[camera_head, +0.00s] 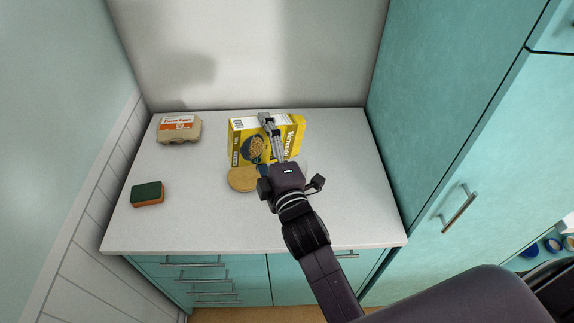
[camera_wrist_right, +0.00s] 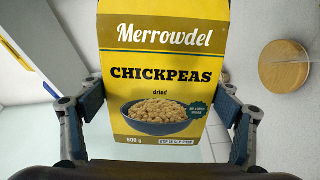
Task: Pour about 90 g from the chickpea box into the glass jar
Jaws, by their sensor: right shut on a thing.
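I cannot make out the glass jar clearly. My left gripper is out of view.
An egg carton (camera_head: 179,129) stands at the back left of the counter (camera_head: 190,220). A green and orange sponge (camera_head: 147,194) lies at the left. A tall teal cabinet (camera_head: 440,130) closes off the right side. The counter's front and right parts look largely clear.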

